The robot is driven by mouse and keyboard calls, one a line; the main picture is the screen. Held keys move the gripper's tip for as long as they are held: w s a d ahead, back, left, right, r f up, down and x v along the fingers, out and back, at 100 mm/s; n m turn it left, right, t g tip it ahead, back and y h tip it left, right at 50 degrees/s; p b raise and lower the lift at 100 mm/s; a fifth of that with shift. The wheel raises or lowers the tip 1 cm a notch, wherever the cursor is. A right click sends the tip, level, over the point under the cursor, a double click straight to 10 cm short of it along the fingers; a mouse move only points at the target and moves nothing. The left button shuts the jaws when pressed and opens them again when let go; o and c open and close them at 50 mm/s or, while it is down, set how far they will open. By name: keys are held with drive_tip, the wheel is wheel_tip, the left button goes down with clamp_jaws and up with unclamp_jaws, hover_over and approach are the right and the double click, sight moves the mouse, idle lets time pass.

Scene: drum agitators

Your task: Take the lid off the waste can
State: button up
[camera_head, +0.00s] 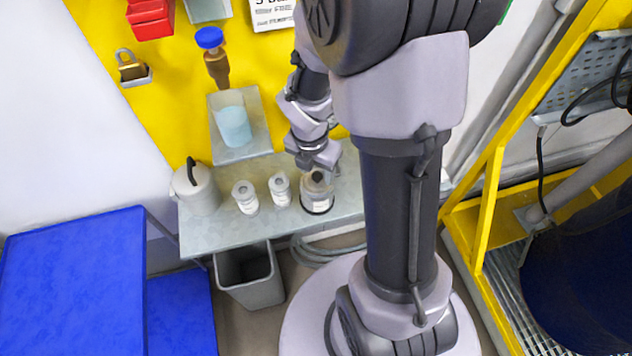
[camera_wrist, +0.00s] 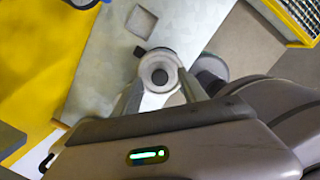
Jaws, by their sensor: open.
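My gripper (camera_head: 318,158) is open and points down over the right part of the grey shelf. Directly below it stands a pale can with a dark top and a dark band at its base (camera_head: 317,201). In the wrist view a round whitish top with a grey centre (camera_wrist: 159,72) shows between my gripper's fingers (camera_wrist: 160,90); I cannot tell if they touch it. A white can with a black handle (camera_head: 196,190) stands at the shelf's left end. No label saying waste is readable, so I cannot tell for certain which is the waste can.
Two small white jars (camera_head: 245,197) (camera_head: 280,189) stand between the cans on the grey shelf (camera_head: 215,236). A grey open bin (camera_head: 250,279) is on the floor below. A beaker of light blue liquid (camera_head: 234,126) is on a bracket behind. A yellow frame (camera_head: 487,205) stands right.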

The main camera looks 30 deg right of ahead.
drive_tip(key=shift+f, duration=0.75)
drive_tip(key=shift+r, duration=0.2)
drive_tip(key=shift+c, duration=0.2)
clamp_jaws()
drive_tip(key=shift+r, duration=0.1)
